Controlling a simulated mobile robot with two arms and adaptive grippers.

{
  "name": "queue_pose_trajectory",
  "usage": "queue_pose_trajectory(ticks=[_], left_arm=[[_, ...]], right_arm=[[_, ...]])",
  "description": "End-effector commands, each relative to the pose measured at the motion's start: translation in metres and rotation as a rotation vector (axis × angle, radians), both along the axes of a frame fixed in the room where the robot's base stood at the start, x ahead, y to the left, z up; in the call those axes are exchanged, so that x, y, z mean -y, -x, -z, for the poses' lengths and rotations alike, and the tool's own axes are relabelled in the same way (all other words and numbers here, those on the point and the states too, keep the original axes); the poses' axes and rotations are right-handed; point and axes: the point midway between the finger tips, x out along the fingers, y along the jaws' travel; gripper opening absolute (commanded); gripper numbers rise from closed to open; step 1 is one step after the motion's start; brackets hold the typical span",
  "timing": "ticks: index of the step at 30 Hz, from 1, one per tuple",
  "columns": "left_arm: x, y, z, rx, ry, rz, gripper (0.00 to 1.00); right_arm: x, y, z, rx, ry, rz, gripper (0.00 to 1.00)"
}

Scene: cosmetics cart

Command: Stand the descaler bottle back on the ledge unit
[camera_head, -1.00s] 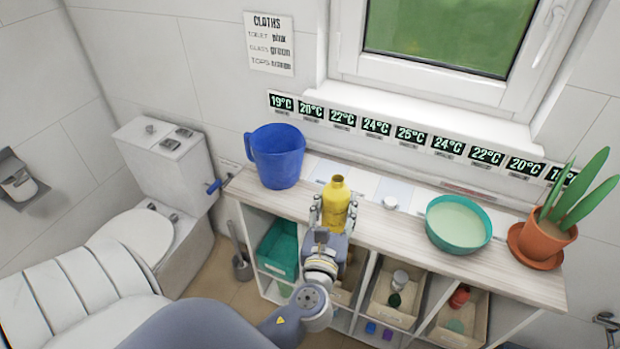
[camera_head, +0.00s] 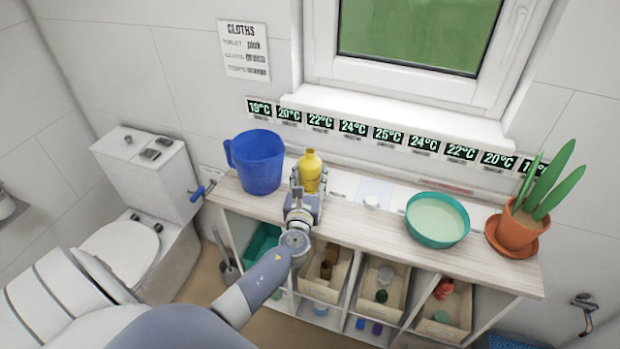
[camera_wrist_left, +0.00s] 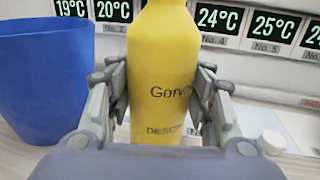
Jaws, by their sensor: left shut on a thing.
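The yellow descaler bottle (camera_head: 311,168) is upright between the fingers of my left gripper (camera_head: 306,188), which is shut on it. In the left wrist view the bottle (camera_wrist_left: 163,75) fills the middle, its label partly readable, with a finger on each side. It is at the ledge unit (camera_head: 355,222), right of the blue jug. The bottle's base is hidden by my gripper, so I cannot tell whether it touches the top. My right gripper is not in view.
The blue jug (camera_head: 258,165) stands close left of the bottle. A white knob-like item (camera_head: 372,202), a teal bowl (camera_head: 437,222) and a potted plant (camera_head: 515,228) are to the right. Temperature displays (camera_head: 388,136) line the wall behind. Boxes (camera_head: 381,287) fill the shelves below.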

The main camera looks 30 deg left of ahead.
Motion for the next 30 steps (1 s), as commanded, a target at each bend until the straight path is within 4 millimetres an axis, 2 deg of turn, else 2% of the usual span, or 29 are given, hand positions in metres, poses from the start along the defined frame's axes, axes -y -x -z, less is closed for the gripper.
queue_pose_trajectory(ticks=[13, 14, 16, 30], left_arm=[[-0.0002, -0.0005, 0.009, 0.005, -0.002, 0.0, 0.11], [-0.0001, -0.0002, 0.01, 0.003, -0.001, 0.0, 0.5], [-0.0002, -0.0001, 0.0088, 0.003, -0.001, 0.0, 0.66], [0.0009, 0.0014, 0.0046, 0.002, 0.0, 0.0, 0.68]], right_arm=[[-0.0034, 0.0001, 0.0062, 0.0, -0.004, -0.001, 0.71], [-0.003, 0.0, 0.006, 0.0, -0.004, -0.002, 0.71], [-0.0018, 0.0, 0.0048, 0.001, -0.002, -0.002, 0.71], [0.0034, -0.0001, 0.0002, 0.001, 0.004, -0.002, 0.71]])
